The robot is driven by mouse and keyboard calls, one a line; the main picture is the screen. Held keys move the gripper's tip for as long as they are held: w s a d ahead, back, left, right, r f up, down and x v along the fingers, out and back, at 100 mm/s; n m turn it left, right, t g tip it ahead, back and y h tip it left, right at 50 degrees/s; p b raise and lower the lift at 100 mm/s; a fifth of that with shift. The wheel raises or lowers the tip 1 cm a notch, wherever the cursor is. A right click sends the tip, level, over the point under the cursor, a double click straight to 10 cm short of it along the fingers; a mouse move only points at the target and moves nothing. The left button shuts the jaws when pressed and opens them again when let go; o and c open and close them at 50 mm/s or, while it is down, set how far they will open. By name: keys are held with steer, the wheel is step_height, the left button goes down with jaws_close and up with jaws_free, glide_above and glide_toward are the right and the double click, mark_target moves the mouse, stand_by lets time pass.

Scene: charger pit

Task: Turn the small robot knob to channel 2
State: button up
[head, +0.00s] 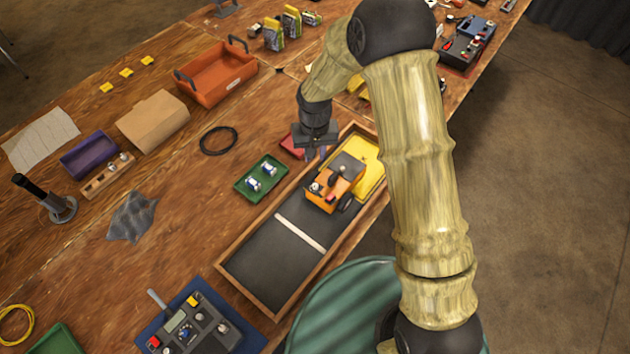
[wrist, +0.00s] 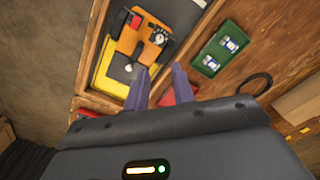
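My gripper (head: 315,154) is above the tray's left edge, apart from the small robot. In the wrist view my gripper (wrist: 160,72) has its two purple-grey fingers apart, with nothing between them.
A green tray (head: 245,188) with small white-and-blue items and a red object (head: 292,146) lie left of the wooden frame. A control box (head: 190,325) sits at the front. A black cable ring (head: 218,140) and orange bin (head: 218,77) stand farther back.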

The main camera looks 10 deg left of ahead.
mark_target(315, 185)
step_height(315, 185, down, 16)
steer(key=p, duration=0.4)
steer(key=shift+r+p, duration=0.15)
steer(key=shift+p, duration=0.2)
steer(key=shift+c, duration=0.3)
jaws_close()
